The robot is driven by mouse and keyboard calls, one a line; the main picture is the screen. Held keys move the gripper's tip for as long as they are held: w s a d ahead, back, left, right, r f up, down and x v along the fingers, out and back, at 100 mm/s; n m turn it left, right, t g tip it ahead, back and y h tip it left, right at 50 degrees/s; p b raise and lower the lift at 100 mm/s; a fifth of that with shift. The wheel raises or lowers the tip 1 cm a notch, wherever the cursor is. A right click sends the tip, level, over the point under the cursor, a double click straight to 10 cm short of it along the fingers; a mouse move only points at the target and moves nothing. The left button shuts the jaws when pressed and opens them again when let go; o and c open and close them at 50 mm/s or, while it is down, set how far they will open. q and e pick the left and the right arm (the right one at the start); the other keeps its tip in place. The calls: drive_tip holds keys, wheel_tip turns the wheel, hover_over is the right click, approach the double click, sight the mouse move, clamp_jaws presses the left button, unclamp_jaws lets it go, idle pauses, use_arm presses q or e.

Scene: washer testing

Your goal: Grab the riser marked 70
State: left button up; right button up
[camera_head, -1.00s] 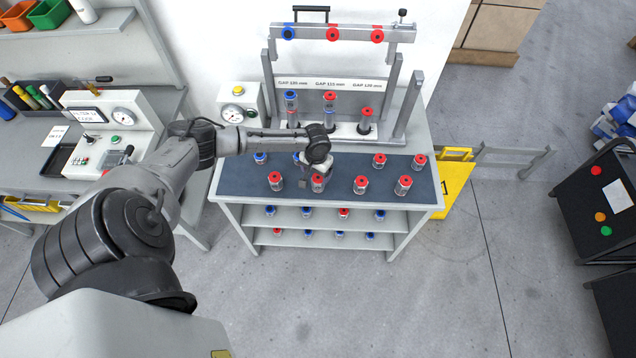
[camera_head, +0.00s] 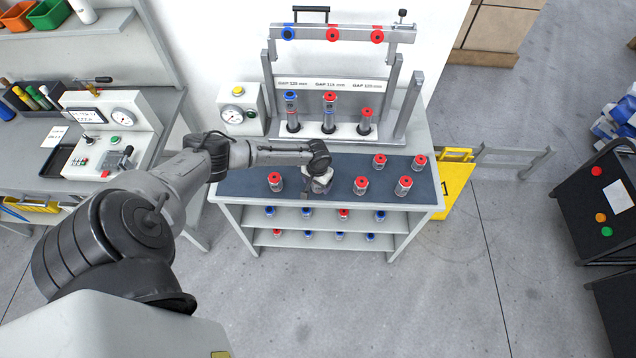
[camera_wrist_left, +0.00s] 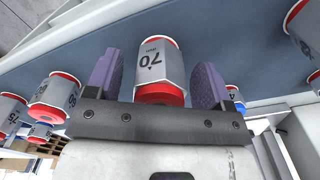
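The riser marked 70 (camera_wrist_left: 158,62) is a grey cylinder with a red end, in the middle of the left wrist view. Its number reads upside down there. My left gripper (camera_head: 319,184) is over the front middle of the blue-grey bench mat (camera_head: 228,185) and hides that riser in the head view. In the left wrist view its two purple fingers are open, one on each side of the riser, with a gap visible on both sides. My right gripper is not in view.
Red-topped risers stand close by on the mat, one left (camera_head: 275,181) and one right (camera_head: 361,185). The test frame (camera_head: 342,34) with upright columns (camera_head: 329,112) stands behind. The lower shelves (camera_head: 325,219) hold several more risers.

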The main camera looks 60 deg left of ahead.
use_arm(q)
drive_tip(key=c, duration=1.1)
drive_tip(key=shift+r, duration=0.1)
